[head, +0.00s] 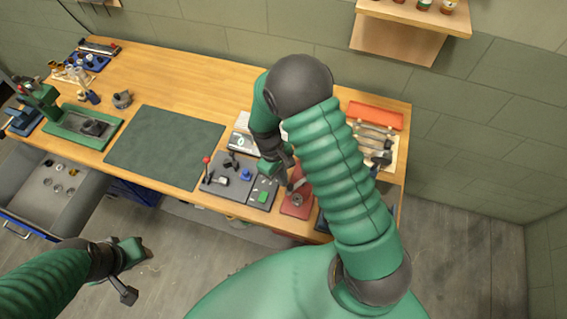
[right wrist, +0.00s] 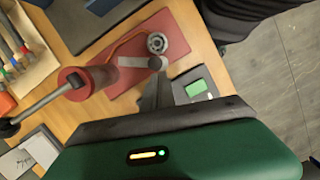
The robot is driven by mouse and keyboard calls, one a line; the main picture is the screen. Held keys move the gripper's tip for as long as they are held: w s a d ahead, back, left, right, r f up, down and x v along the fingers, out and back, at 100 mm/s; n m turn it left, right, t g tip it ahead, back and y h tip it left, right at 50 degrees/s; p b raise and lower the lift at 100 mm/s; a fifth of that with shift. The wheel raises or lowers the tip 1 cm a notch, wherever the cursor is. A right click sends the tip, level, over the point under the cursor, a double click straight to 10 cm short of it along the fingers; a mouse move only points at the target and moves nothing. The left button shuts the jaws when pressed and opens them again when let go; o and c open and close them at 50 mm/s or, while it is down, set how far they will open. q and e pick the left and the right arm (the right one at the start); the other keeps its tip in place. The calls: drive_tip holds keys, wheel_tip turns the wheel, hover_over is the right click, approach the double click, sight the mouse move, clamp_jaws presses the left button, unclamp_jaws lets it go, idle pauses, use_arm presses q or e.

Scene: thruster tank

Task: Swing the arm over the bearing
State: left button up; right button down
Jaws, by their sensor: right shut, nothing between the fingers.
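A red press (right wrist: 130,75) stands on the bench, with a red post (right wrist: 88,80) and a long grey lever ending in a dark knob. Its flat grey swing arm (right wrist: 132,62) reaches from the post toward the bearing. The silver ring bearing (right wrist: 157,43) lies on the red plate just beyond the arm's rounded end, uncovered. The bearing also shows in the head view (head: 297,200). My right gripper (right wrist: 160,78) is shut and empty, its tips close to the arm's end; contact is unclear. My left gripper (head: 127,290) hangs in front of the bench, its jaws unclear.
A rack of tools (right wrist: 25,60) and an orange tray (head: 376,115) stand at the bench's right. A dark green mat (head: 165,145) is clear.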

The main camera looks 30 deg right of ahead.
sight(294, 197)
drive_tip(key=s+n, duration=0.2)
drive_tip(key=n, duration=0.1)
drive_tip(key=shift+s+a+r+n+h+p, duration=0.1)
drive_tip(key=shift+s+a+n+h+p, duration=0.05)
drive_tip(key=shift+n+h+p, duration=0.2)
drive_tip(key=shift+s+d+n+t+h+p, duration=0.15)
drive_tip(key=shift+s+n+t, duration=0.1)
drive_tip(key=shift+s+n, duration=0.4)
drive_tip(key=shift+s+d+n+t+h+p, duration=0.15)
drive_tip(key=shift+s+n+t, duration=0.15)
drive_tip(key=shift+n, duration=0.6)
drive_tip(key=shift+a, duration=0.1)
